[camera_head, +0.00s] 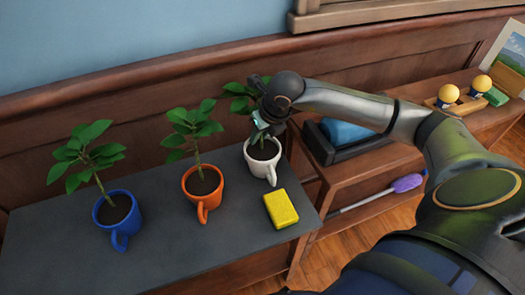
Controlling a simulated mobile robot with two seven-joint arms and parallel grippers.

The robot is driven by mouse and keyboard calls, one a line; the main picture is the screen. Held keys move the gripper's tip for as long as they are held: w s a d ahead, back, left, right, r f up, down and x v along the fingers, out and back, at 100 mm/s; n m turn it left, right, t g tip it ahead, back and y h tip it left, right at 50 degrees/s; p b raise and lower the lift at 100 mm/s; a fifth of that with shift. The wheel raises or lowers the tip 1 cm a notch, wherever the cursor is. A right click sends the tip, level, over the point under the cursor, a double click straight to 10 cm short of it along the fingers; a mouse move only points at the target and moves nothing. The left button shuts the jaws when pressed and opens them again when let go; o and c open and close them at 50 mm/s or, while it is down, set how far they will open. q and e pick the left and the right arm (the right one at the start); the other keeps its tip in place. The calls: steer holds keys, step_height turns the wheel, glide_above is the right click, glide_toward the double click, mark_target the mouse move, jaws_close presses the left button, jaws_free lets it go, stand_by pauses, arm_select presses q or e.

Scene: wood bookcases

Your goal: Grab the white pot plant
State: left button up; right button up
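The white pot plant (262,167) is a white mug-shaped pot with soil and a green plant, standing upright near the right end of the grey tabletop. My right gripper (264,128) is above the pot, at the plant's stem, and covers part of the stem and leaves. Its fingers are small and partly hidden, so I cannot tell whether they are open or shut on the stem. My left gripper is not in view.
An orange pot plant (203,193) and a blue pot plant (117,213) stand to the left. A yellow sponge (281,209) lies just in front of the white pot. A lower wooden shelf to the right holds a black tray (323,150) with a blue item.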

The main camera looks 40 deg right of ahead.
jaws_close()
steer(key=shift+w, duration=0.1)
stand_by(0.9)
